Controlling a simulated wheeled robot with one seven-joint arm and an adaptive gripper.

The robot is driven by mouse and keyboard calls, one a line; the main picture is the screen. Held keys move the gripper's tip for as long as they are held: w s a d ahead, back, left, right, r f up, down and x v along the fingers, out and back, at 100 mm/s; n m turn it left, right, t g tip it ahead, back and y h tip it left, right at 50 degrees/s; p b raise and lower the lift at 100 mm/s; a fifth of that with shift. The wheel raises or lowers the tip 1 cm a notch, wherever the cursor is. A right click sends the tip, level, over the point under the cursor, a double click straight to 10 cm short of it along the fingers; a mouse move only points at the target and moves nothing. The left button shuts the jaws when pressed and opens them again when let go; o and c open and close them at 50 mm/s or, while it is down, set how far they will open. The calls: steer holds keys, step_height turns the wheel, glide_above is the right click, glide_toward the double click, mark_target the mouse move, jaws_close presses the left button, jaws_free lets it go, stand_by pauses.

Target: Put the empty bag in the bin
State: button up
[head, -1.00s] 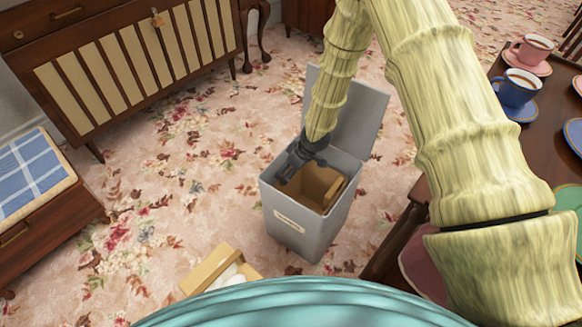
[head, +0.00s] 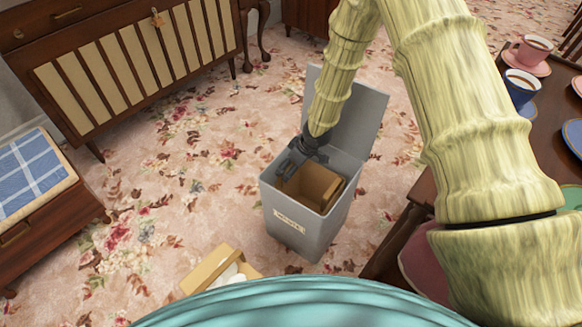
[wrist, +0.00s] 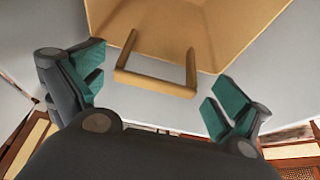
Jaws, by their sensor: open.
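The brown paper bag (head: 318,183) is inside the grey bin (head: 291,237), below the rim at least in part. Its base is hidden by the bin walls. The bin stands upright on the carpet with its lid (head: 362,118) raised at the back. My gripper (head: 287,166) is at the bin's mouth, on the left side of the bag. In the wrist view my gripper (wrist: 153,88) has its green-padded fingers wide apart. The bag's handle (wrist: 152,84) lies between and ahead of them, with a visible gap to each finger.
A tan open box with white items (head: 222,266) sits on the floor left of the bin. A dark table with cups (head: 521,86) is at the right, close to my arm. A wooden cabinet (head: 130,65) and a low bench (head: 40,215) are at the left. Carpet between is clear.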

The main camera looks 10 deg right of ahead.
steer(key=p+v, duration=0.2)
steer(key=v, duration=0.8)
steer(key=shift+r, duration=0.15)
